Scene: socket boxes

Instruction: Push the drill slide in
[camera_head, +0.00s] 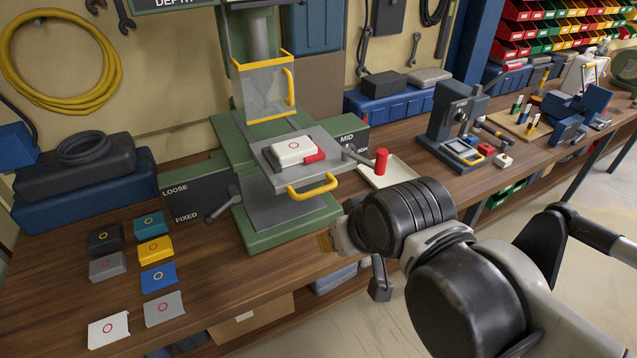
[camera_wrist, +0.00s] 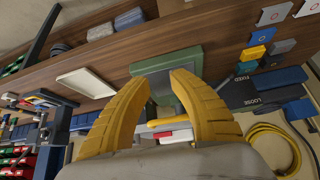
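The drill slide is a grey plate (camera_head: 262,160) under the drill press, with a yellow handle (camera_head: 313,187) at its front. It juts forward, and a white box (camera_head: 293,150) with a red ring lies on it beside a red clamp (camera_head: 315,157). In the wrist view the handle (camera_wrist: 168,122) shows between my two yellow fingers. My gripper (camera_wrist: 161,79) is open, with a gap between the fingertips and nothing held. In the head view my gripper is mostly hidden behind my wrist, low and to the right of the handle, apart from it.
A clear guard (camera_head: 267,90) with a yellow frame is above the slide. A red-knobbed lever (camera_head: 381,161) sticks out on the right, near a white tray (camera_head: 398,171). A dark lever (camera_head: 222,206) is on the left. Several coloured boxes (camera_head: 155,249) lie on the bench at left.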

